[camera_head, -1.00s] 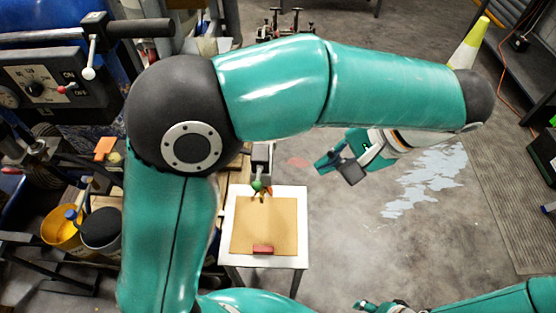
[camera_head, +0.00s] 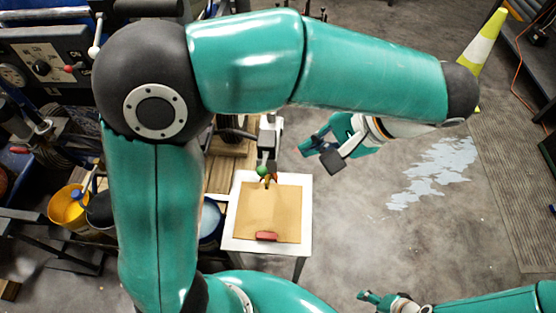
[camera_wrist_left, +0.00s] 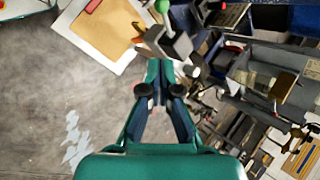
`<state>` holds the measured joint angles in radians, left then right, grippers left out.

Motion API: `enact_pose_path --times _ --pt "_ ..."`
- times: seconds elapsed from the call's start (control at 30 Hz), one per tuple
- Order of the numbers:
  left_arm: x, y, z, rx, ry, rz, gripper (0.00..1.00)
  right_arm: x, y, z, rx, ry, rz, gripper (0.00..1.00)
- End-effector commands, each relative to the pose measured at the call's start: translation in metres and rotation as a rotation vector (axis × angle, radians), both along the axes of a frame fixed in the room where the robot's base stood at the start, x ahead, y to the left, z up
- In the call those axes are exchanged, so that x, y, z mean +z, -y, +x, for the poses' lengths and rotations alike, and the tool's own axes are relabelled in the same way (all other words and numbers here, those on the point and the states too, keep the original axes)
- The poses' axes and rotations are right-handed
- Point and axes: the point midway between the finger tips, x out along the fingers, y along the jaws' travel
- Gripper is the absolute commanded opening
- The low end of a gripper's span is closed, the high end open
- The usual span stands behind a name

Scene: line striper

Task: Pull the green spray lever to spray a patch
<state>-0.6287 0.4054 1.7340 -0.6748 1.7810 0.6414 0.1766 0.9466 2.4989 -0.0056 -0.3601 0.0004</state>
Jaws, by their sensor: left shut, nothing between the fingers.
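The green spray lever shows as a green ball knob (camera_head: 263,171) on a grey spray head, above the far edge of a small white table (camera_head: 238,240). In the left wrist view the green knob (camera_wrist_left: 162,6) is at the top edge, beyond the fingertips. A tan sheet (camera_head: 268,212) lies on the table, with a red block (camera_head: 267,237) at its near edge. My left gripper (camera_head: 312,148) is to the right of the lever, apart from it. Its fingers (camera_wrist_left: 160,66) are shut and empty. My right gripper (camera_head: 372,298) is at the bottom edge, partly cut off, its jaws unclear.
A pale paint patch (camera_head: 435,170) lies on the grey floor at right. A yellow and white cone (camera_head: 482,45) stands at the upper right. A yellow bucket (camera_head: 68,208) and a machine panel (camera_head: 40,62) are at left. Floor right of the table is free.

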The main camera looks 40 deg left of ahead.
Motion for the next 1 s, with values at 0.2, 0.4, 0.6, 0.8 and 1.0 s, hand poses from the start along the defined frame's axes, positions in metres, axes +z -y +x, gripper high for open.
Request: enact_pose_path --times 0.2,0.4,0.6,0.8,1.0 --pt "-0.037 -0.030 -0.006 0.003 -0.003 0.001 0.00 -0.003 0.000 0.000 0.000 0.000 0.000 0.60" --pt "-0.047 -0.042 -0.027 0.000 0.000 0.001 0.00 -0.002 0.000 0.000 0.000 0.000 0.000 0.60" --pt "-0.052 -0.047 -0.036 0.000 0.000 0.000 0.00 -0.001 0.000 0.000 0.000 0.000 0.000 0.60" --pt "-0.053 -0.048 -0.036 0.001 0.001 0.000 0.00 -0.001 0.000 0.000 0.000 0.000 0.000 0.60" --pt "-0.053 -0.047 -0.036 0.000 0.001 0.001 0.00 -0.002 0.000 0.000 0.000 0.000 0.000 0.60"
